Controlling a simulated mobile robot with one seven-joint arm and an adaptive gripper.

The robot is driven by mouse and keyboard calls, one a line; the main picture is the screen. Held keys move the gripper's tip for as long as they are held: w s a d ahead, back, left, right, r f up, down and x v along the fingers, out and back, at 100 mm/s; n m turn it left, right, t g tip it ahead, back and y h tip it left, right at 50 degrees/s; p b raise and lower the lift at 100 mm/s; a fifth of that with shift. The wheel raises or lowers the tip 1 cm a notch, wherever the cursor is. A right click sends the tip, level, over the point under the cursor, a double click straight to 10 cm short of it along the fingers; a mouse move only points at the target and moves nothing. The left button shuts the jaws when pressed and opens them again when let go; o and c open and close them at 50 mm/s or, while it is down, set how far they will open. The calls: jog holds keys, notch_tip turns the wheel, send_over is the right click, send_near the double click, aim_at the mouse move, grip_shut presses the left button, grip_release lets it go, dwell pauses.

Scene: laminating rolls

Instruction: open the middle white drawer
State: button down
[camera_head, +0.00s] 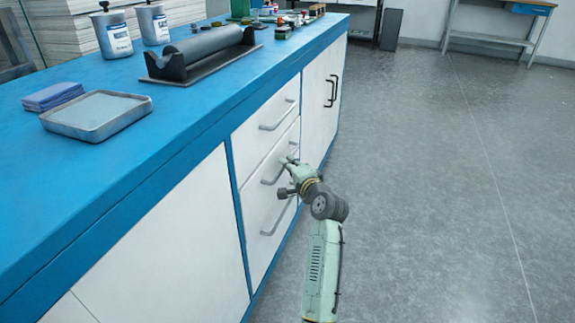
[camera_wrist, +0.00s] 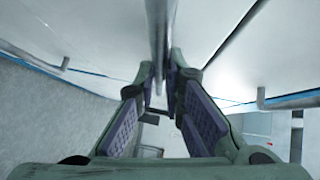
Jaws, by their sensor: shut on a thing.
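The middle white drawer (camera_head: 254,172) is in the blue-topped counter, between an upper and a lower white drawer. Its front looks flush with the others. Its grey bar handle (camera_head: 268,182) is partly covered by my gripper (camera_head: 291,161). In the wrist view, the handle (camera_wrist: 159,40) runs between the fingers of my gripper (camera_wrist: 162,85), which are shut on it near their tips. The finger pads stand wide apart lower down. The exact contact points are hard to see.
The upper drawer handle (camera_head: 277,115) and lower drawer handle (camera_head: 277,217) are close to my gripper. A cabinet door with dark handles (camera_head: 333,90) lies farther along. The grey floor (camera_head: 440,200) right of the counter is clear. A tray (camera_head: 97,115) and a roller (camera_head: 205,50) sit on top.

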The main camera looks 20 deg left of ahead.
jog(key=s+d+p, duration=0.1)
jog(key=d+p, duration=0.1)
jog(key=d, duration=2.7)
jog(key=c, duration=1.7)
grip_release()
jog(key=v, duration=1.2)
jog(key=shift+a, duration=0.1)
